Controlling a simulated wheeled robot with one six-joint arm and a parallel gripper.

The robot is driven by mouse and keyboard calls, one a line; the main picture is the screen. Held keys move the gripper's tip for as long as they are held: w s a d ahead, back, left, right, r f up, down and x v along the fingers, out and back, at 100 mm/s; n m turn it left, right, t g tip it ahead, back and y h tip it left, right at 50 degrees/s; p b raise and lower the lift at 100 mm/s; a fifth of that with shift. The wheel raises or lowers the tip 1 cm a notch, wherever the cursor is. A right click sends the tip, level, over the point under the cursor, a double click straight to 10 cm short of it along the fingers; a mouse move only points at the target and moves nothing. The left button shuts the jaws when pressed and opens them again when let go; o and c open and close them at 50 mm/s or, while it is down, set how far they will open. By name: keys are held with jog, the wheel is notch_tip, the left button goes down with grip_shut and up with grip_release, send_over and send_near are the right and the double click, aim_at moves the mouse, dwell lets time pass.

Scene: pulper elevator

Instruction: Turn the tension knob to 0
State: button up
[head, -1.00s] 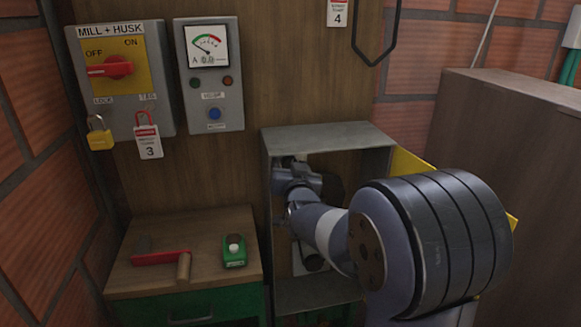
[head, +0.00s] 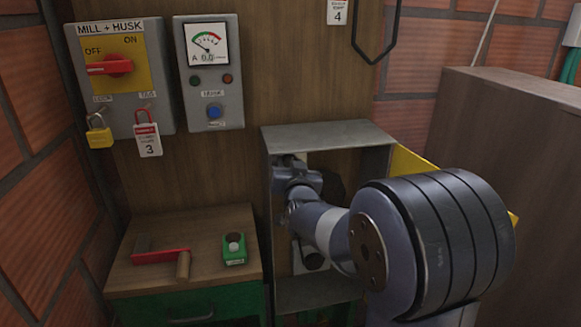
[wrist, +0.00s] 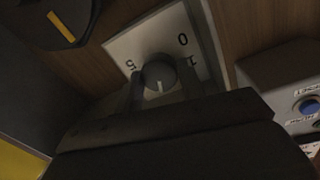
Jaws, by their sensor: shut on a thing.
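The tension knob (wrist: 158,73) is a grey round knob on a white dial plate (wrist: 125,43) in the wrist view. The plate shows a 0 at upper right, a mark that looks like 1 at right and one like 5 at left. A pale line on the knob points toward the bottom of the picture, away from the 0. My gripper (wrist: 161,84) has a finger on each side of the knob and is shut on it. In the head view my arm reaches into an open grey box (head: 330,134), and the knob is hidden there.
A dark round part with a yellow bar (wrist: 66,22) sits beside the dial plate. The box's side walls and yellow door (head: 408,165) are close around my arm. A wooden bench (head: 150,215) with a red-handled tool (head: 160,257) stands left.

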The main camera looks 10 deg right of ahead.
jog(key=shift+d+f+n+y+b, duration=0.1)
jog(key=shift+n+y+b, duration=0.45)
jog(key=shift+n+b, duration=4.9)
jog(key=shift+f+n+y+b, duration=0.1)
jog(key=shift+n+y+b, duration=0.45)
jog(key=shift+n+b, duration=4.85)
jog(key=n+p, duration=0.5)
jog(key=n, duration=0.1)
jog(key=shift+p, duration=0.4)
jog(key=o, duration=1)
jog(key=shift+t, duration=0.3)
jog(key=shift+s, duration=0.15)
jog(key=s, duration=1)
jog(key=shift+s+d+f, duration=0.2)
jog(key=shift+s+d, duration=0.05)
jog(key=shift+s, duration=0.05)
